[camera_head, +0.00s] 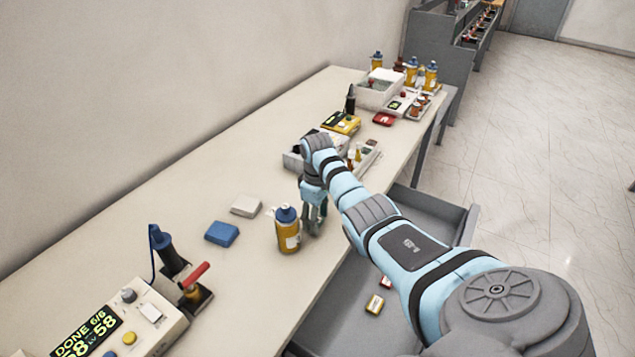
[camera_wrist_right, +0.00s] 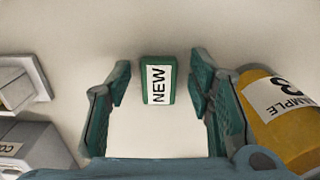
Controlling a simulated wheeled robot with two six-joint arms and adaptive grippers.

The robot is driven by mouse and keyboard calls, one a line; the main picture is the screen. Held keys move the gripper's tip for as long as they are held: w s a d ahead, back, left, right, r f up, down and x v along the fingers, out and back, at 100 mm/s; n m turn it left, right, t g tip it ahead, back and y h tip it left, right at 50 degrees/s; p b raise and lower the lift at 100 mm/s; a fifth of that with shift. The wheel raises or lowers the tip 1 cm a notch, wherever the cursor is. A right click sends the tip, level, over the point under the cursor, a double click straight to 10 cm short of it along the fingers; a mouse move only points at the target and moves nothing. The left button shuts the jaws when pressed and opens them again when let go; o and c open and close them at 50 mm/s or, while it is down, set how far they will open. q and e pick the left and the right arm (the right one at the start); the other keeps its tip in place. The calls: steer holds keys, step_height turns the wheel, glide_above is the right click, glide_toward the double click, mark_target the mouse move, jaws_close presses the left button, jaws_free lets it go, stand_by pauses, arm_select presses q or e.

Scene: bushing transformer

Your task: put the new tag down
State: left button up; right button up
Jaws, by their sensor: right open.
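The new tag (camera_wrist_right: 158,82) is a small green block with a white label reading NEW. In the right wrist view it sits between and a little beyond my fingertips, and no finger touches it. It appears to rest on the pale table (camera_head: 190,190). My right gripper (camera_head: 314,226) is open and points down near the table's front edge; its spread fingers also show in the right wrist view (camera_wrist_right: 159,88). In the head view I cannot make out the tag at the gripper. My left gripper is not in view.
A yellow bottle with a blue cap (camera_head: 288,230) stands close beside the right gripper. Blue (camera_head: 221,233) and white (camera_head: 245,206) blocks lie to its left. A tester (camera_head: 135,325) is at lower left. An open drawer (camera_head: 340,300) lies below the front edge.

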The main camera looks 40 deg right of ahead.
step_height(320, 180, up, 12)
steer(key=p, duration=0.1)
steer(key=shift+r, duration=0.2)
steer(key=shift+f, duration=0.1)
stand_by(0.4)
